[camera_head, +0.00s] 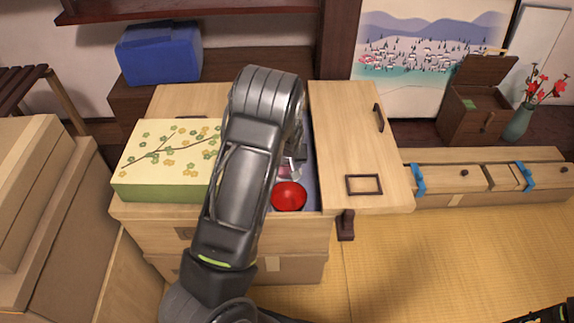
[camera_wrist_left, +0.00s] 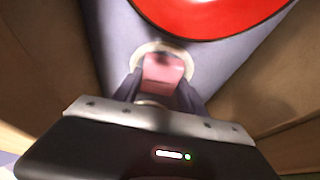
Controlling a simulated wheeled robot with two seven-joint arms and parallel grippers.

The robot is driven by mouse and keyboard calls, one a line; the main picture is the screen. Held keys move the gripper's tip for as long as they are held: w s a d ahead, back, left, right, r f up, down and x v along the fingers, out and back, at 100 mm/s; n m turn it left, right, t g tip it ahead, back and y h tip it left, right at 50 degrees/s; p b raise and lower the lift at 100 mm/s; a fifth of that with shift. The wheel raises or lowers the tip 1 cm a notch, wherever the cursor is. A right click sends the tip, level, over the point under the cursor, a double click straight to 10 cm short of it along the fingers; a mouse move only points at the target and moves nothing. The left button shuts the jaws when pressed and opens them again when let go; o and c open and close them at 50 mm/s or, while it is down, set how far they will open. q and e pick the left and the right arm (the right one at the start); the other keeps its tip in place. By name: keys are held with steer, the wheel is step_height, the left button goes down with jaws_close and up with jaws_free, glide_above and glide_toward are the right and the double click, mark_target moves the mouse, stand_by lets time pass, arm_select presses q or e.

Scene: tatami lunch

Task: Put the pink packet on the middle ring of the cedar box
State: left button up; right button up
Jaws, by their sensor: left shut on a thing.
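The cedar box (camera_head: 222,236) is pale wood, with a lilac-lined inside. My left gripper (camera_head: 292,166) reaches down into it from above. It is shut on the pink packet (camera_wrist_left: 163,73), which shows between the fingers in the left wrist view; a little pink also shows in the head view (camera_head: 283,173). A pale ring (camera_wrist_left: 186,58) lies on the lilac floor and appears around the packet's far end. I cannot tell whether the packet touches the floor there. My arm hides much of the box inside. Other rings are not visible.
A red bowl (camera_head: 289,196) sits in the box close to the gripper. A green patterned box (camera_head: 160,186) stands on the left side of the cedar box. A wooden panel (camera_head: 350,130) lies open at right. A dark part of mine shows at bottom right.

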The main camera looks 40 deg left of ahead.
arm_select(q)
steer(key=o, duration=1.3)
steer(key=shift+f, duration=0.1)
steer(key=shift+r, duration=0.25)
steer(key=p+v, duration=0.3)
steer(key=v, duration=0.8)
steer(key=shift+s+r+p, duration=0.15)
steer(key=shift+r+p, duration=0.15)
steer(key=shift+r, duration=0.1)
